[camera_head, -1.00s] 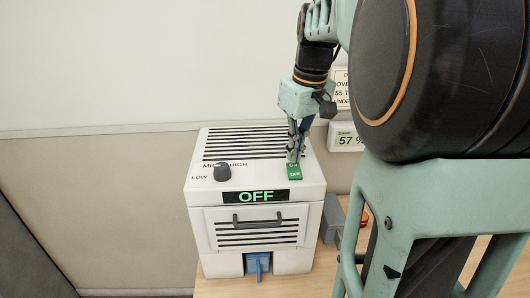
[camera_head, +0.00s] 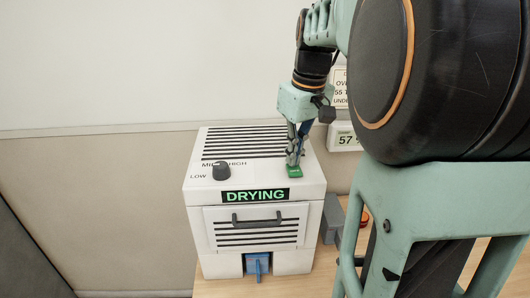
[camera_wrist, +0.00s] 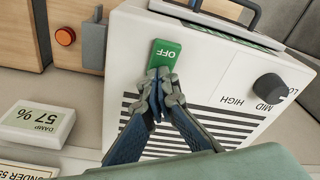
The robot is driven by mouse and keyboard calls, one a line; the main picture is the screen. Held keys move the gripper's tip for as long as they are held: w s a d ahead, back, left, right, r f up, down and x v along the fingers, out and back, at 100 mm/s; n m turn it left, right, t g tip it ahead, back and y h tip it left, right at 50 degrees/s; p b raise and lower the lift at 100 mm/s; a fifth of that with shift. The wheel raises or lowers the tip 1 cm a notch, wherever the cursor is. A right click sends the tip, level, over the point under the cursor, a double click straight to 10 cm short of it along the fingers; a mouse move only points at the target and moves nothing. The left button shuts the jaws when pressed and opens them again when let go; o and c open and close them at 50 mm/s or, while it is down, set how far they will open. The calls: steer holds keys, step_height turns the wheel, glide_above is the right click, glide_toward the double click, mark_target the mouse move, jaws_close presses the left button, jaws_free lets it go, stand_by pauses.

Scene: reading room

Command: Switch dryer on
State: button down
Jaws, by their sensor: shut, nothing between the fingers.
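The dryer (camera_head: 253,241) is a white box with a slatted top, and its front display (camera_head: 255,195) reads DRYING in green. The green switch (camera_head: 294,171) sits on the top near the front right corner. In the wrist view the switch (camera_wrist: 166,50) shows the word OFF on its exposed end. My gripper (camera_head: 292,163) is shut and points down at the switch. Its fingertips (camera_wrist: 161,80) are against or just over the other end of the switch, which they hide; contact is hard to tell. The black knob (camera_head: 221,171) on the top left points near MID.
A display reading DAMP 57 % (camera_wrist: 38,120) stands beside the dryer. The dryer has a front handle (camera_head: 258,221) and a blue tab (camera_head: 257,263) below. My arm covers the right.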

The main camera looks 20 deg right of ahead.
step_height(320, 180, up, 7)
steer(key=p, duration=0.6)
stand_by(0.6)
